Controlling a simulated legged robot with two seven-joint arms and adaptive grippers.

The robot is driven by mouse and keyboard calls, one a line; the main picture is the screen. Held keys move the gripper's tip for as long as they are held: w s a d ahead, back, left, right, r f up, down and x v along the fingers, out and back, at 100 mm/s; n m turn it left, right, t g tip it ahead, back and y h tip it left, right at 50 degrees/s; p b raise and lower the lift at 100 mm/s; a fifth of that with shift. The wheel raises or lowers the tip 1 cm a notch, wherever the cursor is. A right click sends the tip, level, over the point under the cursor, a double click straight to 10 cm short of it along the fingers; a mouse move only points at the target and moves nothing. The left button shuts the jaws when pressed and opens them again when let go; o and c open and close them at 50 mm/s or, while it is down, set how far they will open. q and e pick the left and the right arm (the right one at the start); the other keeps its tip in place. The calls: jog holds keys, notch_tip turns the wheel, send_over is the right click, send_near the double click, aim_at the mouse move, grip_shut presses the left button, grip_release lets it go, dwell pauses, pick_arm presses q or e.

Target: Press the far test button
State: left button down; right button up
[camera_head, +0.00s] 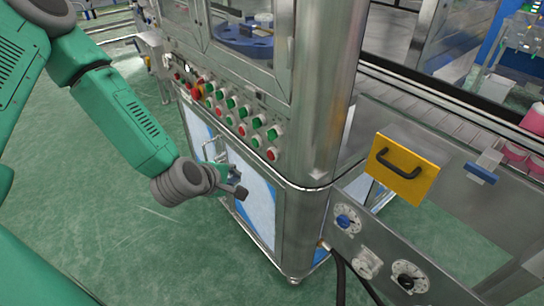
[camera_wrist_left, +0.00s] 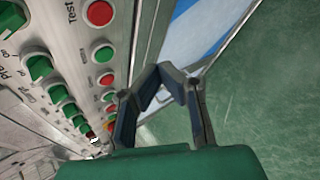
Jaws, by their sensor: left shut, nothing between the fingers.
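The control panel (camera_head: 212,105) carries two rows of red and green buttons on the front of the steel machine. In the left wrist view, a red button (camera_wrist_left: 100,13) has a label beside it starting "Test". I cannot tell which is the far test button. My left gripper (camera_head: 240,191) is shut and empty, in front of the cabinet door below the panel, apart from the buttons. In the wrist view its fingers (camera_wrist_left: 168,74) come together beside the button row. My right gripper is not in view.
A yellow plate with a black handle (camera_head: 402,168) and a conveyor (camera_head: 450,105) with pink items (camera_head: 515,153) are on the right. A handle (camera_head: 213,148) sticks out from the cabinet door near my gripper. Green floor is open in front.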

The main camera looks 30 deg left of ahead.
aim_at(271, 155)
pick_arm(q)
jog(key=w+d+b, duration=0.1)
jog(key=w+d, duration=0.2)
jog(key=w, duration=0.5)
jog(key=shift+a+f, duration=0.1)
jog(key=shift+a, duration=0.15)
jog(key=shift+d, duration=0.25)
dwell(0.4)
jog(key=shift+a, duration=0.15)
dwell(0.3)
jog(key=shift+w+d, duration=0.3)
